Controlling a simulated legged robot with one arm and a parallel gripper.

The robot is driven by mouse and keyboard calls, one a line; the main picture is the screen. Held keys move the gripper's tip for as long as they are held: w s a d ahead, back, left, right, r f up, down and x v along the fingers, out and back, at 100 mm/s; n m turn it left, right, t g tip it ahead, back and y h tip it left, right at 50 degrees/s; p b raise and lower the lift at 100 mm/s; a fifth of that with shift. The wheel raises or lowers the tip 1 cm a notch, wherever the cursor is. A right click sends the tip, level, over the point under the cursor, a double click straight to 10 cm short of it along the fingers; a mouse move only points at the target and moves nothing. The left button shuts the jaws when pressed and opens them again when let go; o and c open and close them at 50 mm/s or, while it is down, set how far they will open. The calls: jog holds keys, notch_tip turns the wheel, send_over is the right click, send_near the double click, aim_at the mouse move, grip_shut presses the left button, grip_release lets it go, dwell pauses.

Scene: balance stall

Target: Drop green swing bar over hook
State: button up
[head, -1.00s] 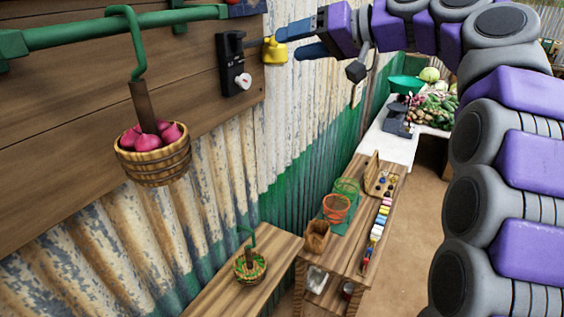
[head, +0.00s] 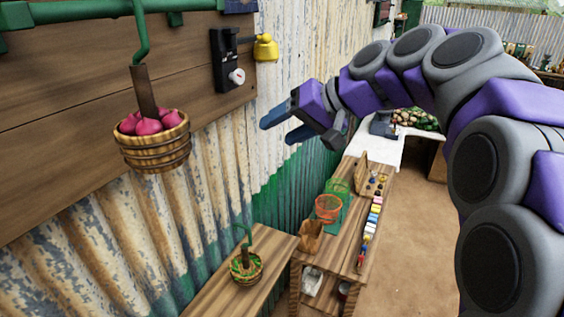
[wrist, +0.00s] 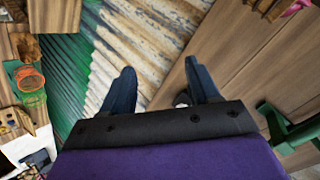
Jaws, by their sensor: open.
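The green swing bar (head: 85,11) runs level along the top left of the head view, before a plank board. A green hook (head: 141,42) hangs from it and carries a basket of pink bulbs (head: 155,145). A black box with a white knob (head: 226,62) is fixed on the board right of the bar; I cannot tell whether it is the catching hook. My gripper (head: 277,130) is open and empty, below and right of the bar and box, apart from both. Its fingers (wrist: 158,68) are spread in the wrist view, with green metalwork (wrist: 285,128) at right.
A yellow bell-shaped piece (head: 265,47) sits beside the black box. A corrugated wall (head: 170,215) runs behind. Below are a low bench (head: 215,300) with a green-handled basket (head: 246,268) and a shelf table (head: 345,240) with an orange wire basket (head: 328,208). Floor is clear at right.

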jog(key=shift+m+h, duration=0.3)
jog(key=shift+h, duration=0.3)
jog(key=shift+s+d+f+b, duration=0.1)
jog(key=shift+s+f, duration=0.45)
jog(key=shift+f, duration=0.2)
jog(key=shift+s+a+f+b, duration=0.1)
jog(key=shift+s+f+b, duration=0.05)
jog(key=shift+s+f, duration=0.45)
jog(key=shift+s+d+f+b, duration=0.1)
jog(key=shift+s+f, duration=0.35)
jog(key=shift+f, duration=0.4)
